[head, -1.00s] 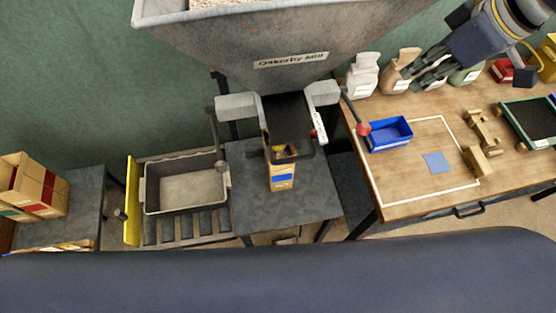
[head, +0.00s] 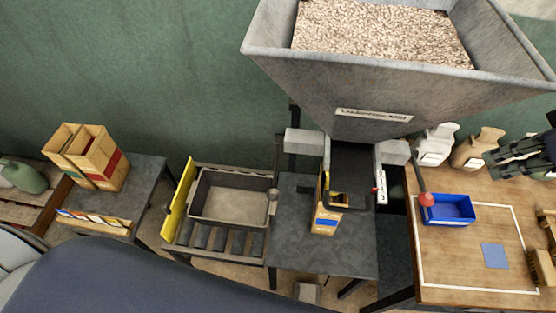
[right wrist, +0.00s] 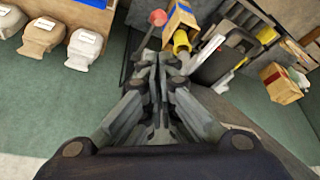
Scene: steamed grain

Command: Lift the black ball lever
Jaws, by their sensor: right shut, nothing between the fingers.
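The black ball lever (head: 273,195) hangs at the left of the mill's outlet in the head view, with its dark ball low, beside the right rim of the grey crate. Its rod runs up towards the mill's left bracket. My right gripper (head: 493,161) is at the right edge of the head view, over the bags on the wooden table, far from this lever. It is shut and empty. In the right wrist view its fingers (right wrist: 158,62) are together. I cannot make out the black ball there for certain. My left gripper is not in view.
The mill hopper (head: 400,95), full of grain, stands between gripper and lever. A red ball lever (head: 427,199) hangs at its right, near a blue bin (head: 449,211). A paper bag (head: 327,218) stands under the outlet. The grey crate (head: 195,212) sits on rollers.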

